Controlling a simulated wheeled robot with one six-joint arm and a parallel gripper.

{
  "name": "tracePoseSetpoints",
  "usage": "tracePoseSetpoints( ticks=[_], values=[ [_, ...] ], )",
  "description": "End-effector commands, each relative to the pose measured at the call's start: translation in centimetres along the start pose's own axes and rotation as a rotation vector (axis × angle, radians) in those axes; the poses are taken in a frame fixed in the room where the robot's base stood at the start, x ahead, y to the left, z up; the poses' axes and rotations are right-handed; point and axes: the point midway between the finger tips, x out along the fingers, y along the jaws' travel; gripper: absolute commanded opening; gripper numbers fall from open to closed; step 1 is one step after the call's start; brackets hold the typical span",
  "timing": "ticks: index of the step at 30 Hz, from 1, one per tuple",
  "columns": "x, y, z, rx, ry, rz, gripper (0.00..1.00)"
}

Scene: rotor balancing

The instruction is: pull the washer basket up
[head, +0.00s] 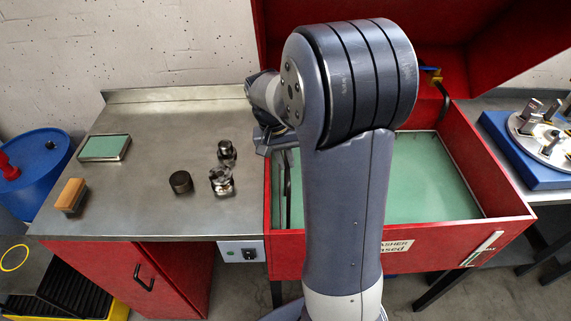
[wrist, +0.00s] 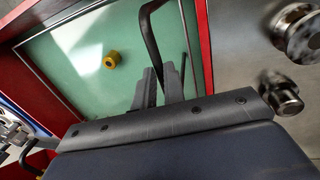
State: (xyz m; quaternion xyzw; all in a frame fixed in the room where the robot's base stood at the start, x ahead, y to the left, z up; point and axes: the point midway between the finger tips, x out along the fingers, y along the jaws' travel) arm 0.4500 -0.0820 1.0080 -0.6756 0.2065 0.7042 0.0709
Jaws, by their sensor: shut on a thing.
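The red parts washer (head: 400,238) stands open with its lid up. Its tank holds green liquid (head: 430,180). The basket's dark handle (head: 287,192) shows at the tank's left side; in the wrist view the bent handle (wrist: 147,32) runs down between my fingertips. My gripper (wrist: 160,88) is shut on this handle, over the tank. In the head view the gripper (head: 272,143) is partly hidden by my arm. I cannot make out the basket body itself.
A steel bench (head: 140,170) adjoins on the left, with several dark and shiny metal parts near the tank, a green-topped tray (head: 105,148) and a brush (head: 71,196). A yellow round piece (wrist: 111,58) shows over the tank. A blue-based fixture (head: 530,155) stands at right.

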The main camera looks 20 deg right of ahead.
Motion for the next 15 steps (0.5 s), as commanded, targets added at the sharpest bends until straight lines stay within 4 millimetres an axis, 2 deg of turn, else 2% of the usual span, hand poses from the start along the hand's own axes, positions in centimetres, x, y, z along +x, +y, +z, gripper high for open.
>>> tracePoseSetpoints(
  ticks=[1,6,10,15],
  values=[
    [-2.2,0.4,-0.2,0.0,0.01,-0.002,0.0],
    [-5.3,1.0,-0.2,0.0,0.009,-0.001,0.0],
    [-6.9,1.3,-0.2,0.0,0.009,-0.001,0.0],
    [-8.0,1.6,-0.1,0.0,0.005,-0.001,0.0]
  ],
)
